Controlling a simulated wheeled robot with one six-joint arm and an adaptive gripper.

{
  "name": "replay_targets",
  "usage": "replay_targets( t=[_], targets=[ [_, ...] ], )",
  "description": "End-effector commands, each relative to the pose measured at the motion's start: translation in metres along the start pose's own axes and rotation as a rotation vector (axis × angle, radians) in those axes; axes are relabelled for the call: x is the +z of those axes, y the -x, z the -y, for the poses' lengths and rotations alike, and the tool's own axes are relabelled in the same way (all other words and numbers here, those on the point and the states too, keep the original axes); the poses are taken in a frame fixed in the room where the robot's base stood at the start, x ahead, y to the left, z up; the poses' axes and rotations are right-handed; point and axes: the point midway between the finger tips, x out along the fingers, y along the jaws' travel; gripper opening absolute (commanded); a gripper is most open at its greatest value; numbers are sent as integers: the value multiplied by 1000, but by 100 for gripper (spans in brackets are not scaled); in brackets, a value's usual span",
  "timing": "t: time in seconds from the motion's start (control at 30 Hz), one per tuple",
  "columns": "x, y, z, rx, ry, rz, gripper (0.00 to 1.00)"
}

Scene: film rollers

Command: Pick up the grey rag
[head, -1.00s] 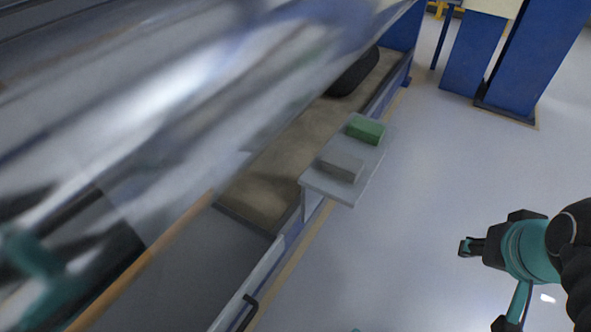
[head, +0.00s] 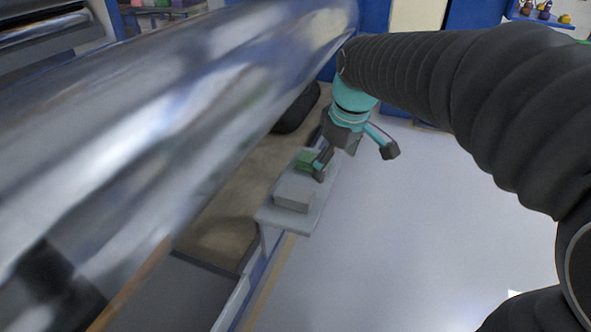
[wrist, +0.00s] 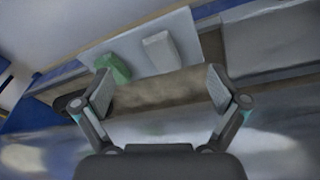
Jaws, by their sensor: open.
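The grey rag (head: 294,197) is a block-shaped folded piece at the near end of a small light shelf (head: 270,217). In the wrist view the rag (wrist: 161,52) lies ahead, between and beyond the fingertips. My gripper (head: 322,166) hangs near the far end of the shelf in the head view and partly covers the green block-shaped item. In the wrist view my gripper (wrist: 160,88) has its two fingers spread wide with nothing between them. It is apart from the rag.
The green item (head: 306,159) sits beside the rag on the shelf; it also shows in the wrist view (wrist: 113,68). A large shiny roller (head: 190,90) runs along the left. A dark rounded object (head: 298,108) lies behind the shelf. Open floor (head: 400,240) is to the right.

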Motion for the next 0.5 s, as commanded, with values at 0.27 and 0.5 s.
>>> replay_targets(
  t=[0.27, 0.5],
  targets=[
    [-71, -40, -16, -99, 280, 52, 97],
    [-92, -59, -17, -133, 375, 63, 97]
  ],
)
